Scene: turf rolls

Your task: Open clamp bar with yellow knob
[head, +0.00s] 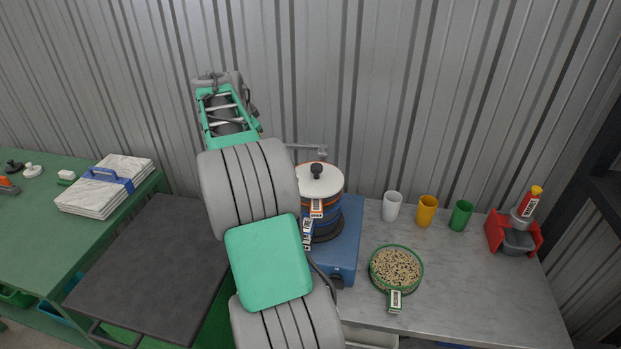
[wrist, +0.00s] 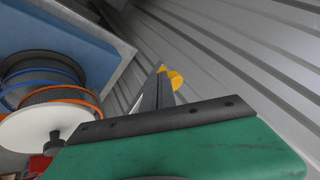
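The yellow knob (wrist: 175,79) shows in the wrist view, beside a narrow grey upright bar (wrist: 152,92) near the corrugated wall. In the head view a grey clamp bar (head: 308,148) shows behind the sieve stack (head: 322,218); no yellow knob can be made out there. The stack has a white lid with a black knob (head: 317,170) and stands on a blue base (head: 347,240). My gripper (head: 221,82) is at the far end of my raised arm, left of the stack and near the wall. Its fingers cannot be made out. A green part with a black bolted edge covers the lower wrist view.
A bowl of grains (head: 397,268), white (head: 391,207), yellow (head: 427,211) and green (head: 460,216) cups and a red holder (head: 507,235) stand on the grey worktop (head: 470,300). A dark flat surface (head: 150,265) lies left of my arm.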

